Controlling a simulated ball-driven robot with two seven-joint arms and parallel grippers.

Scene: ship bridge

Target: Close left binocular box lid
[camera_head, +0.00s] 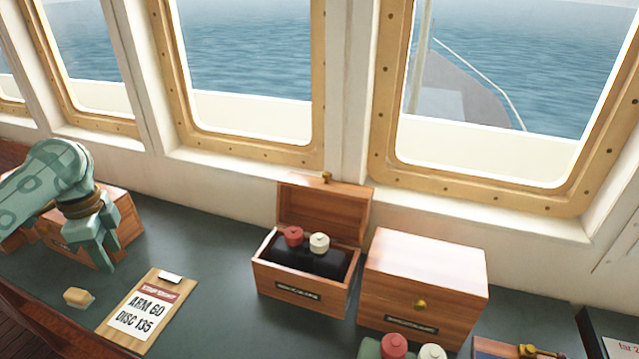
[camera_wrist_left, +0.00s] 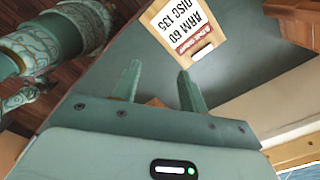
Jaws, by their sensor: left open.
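An open wooden box (camera_head: 305,297) stands on the dark green counter at the middle of the head view. Its lid (camera_head: 325,212) is raised at the back, with a brass knob on its top edge. Inside, a red cap (camera_head: 293,236) and a cream cap (camera_head: 319,243) show above a dark interior. My left gripper (camera_head: 98,252) is well left of this box, fingers pointing down, in front of another wooden box (camera_head: 125,218), which it partly hides. In the left wrist view my left gripper (camera_wrist_left: 158,85) is open with nothing between its fingers. My right gripper is not in view.
A closed wooden box (camera_head: 425,265) with a brass knob stands just right of the open one. Red- and cream-capped objects (camera_head: 395,346) are in front of it. A clipboard (camera_head: 147,312) and a small yellowish block (camera_head: 78,297) lie front left. Windows line the back.

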